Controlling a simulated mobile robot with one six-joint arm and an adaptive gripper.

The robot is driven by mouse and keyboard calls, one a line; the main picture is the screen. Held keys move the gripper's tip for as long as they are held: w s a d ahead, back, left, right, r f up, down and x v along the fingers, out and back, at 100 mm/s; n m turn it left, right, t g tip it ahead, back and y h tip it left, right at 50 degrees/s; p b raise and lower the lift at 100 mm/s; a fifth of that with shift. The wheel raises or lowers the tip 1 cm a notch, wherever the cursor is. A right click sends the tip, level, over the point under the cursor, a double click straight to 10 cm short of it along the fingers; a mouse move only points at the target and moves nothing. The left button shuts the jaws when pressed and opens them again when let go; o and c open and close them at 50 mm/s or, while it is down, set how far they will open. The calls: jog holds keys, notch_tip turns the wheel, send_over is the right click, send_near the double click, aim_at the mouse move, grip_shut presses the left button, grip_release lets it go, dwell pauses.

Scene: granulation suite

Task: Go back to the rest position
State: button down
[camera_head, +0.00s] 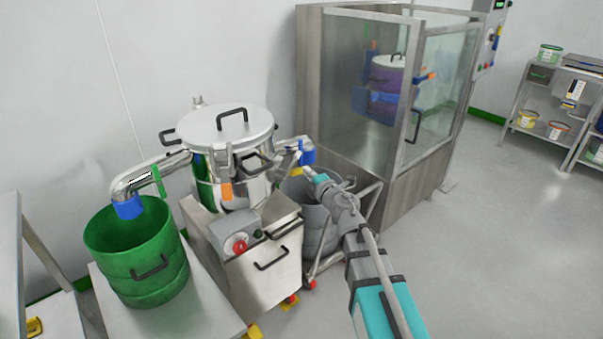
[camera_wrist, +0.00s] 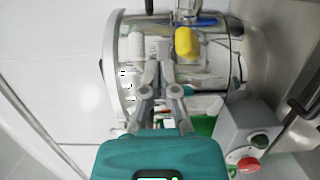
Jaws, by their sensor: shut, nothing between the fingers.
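My arm reaches in from the lower right in the head view, and my gripper (camera_head: 308,172) is at its far end, beside the right side of the steel granulator vessel (camera_head: 205,185). The fingertips are small and hard to make out there. In the wrist view my gripper (camera_wrist: 161,72) is shut with nothing between its fingers. The vessel's curved steel body (camera_wrist: 125,60) lies beyond them, with a yellow part (camera_wrist: 187,42) just to the right of the tips. I cannot tell whether the gripper touches anything.
A grey bin (camera_head: 310,205) stands close under my gripper. A control box with a red knob (camera_head: 239,246) is in front of the vessel. A green bin (camera_head: 135,262) stands at left. A glazed steel cabinet (camera_head: 345,95) is behind. The floor (camera_head: 500,230) at right is clear.

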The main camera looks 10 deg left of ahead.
jog(key=shift+d, duration=0.15)
jog(key=s+d+f+m+g+h, duration=0.1)
jog(key=d+f+m+h, duration=0.2)
jog(key=d+m+h, duration=0.55)
jog(key=d+f+m+h, duration=0.4)
jog(key=d+m+h, duration=0.2)
jog(key=d+m, duration=0.6)
jog(key=s+d+f+m+g+y, duration=0.1)
jog(key=s+d+f+m+g, duration=0.15)
jog(key=s+f+g, duration=0.45)
jog(key=s+d+f+m+g+y, duration=0.1)
jog(key=s+d+f+m+g, duration=0.2)
jog(key=s, duration=0.6)
jog(key=s+a+g+y+p, duration=0.1)
jog(key=s+g+y, duration=0.1)
jog(key=s+g, duration=0.25)
notch_tip(320, 180, up, 24)
jog(key=p, duration=2.4)
jog(key=shift+s+a+n+t, duration=0.15)
jog(key=shift+n+t, duration=0.25)
jog(key=shift+t, duration=0.05)
jog(key=shift+f, duration=0.15)
